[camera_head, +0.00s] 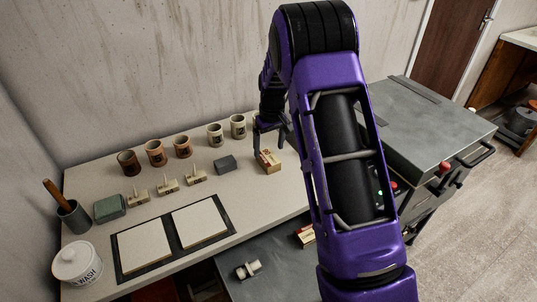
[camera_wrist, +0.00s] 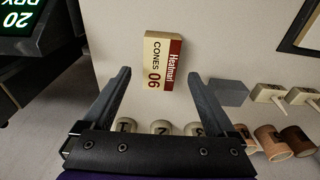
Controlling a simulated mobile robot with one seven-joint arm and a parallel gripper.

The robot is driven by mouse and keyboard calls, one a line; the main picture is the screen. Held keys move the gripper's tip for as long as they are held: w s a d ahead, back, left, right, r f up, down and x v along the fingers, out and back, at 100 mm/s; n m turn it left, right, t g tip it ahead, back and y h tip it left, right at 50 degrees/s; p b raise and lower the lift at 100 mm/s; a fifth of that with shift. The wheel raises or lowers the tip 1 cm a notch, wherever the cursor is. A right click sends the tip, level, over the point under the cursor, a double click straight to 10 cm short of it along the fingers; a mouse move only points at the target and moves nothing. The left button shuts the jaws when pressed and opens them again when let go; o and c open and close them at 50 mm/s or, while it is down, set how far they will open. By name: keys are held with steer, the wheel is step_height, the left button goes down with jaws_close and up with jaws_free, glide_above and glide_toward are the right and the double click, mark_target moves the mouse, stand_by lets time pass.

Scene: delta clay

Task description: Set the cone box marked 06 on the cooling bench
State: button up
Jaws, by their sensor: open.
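The cone box marked 06 (camera_head: 267,161) is a small cream and dark-red box on the cream tabletop. In the wrist view the box (camera_wrist: 156,60) lies with its "CONES 06" face towards the camera. My gripper (camera_head: 267,130) is open above the table, close to the box. In the wrist view my gripper (camera_wrist: 158,75) has its fingers to either side of the box's near end, with nothing held. A lower grey surface (camera_head: 285,270) in front of the table may be the cooling bench; no label shows. My arm hides part of it.
A grey block (camera_head: 225,164), stamps (camera_head: 167,187) and several cups (camera_head: 182,147) stand left of the box. White tiles (camera_head: 200,224) lie at the front. Another box (camera_head: 305,235) and a pale fitting (camera_head: 248,269) are on the lower surface. A grey kiln-like unit (camera_head: 425,115) stands right.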

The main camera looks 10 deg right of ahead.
mark_target(270, 159)
step_height(270, 159, up, 7)
steer(key=shift+s+r, duration=0.15)
steer(key=shift+s, duration=0.2)
steer(key=shift+d+r, duration=0.1)
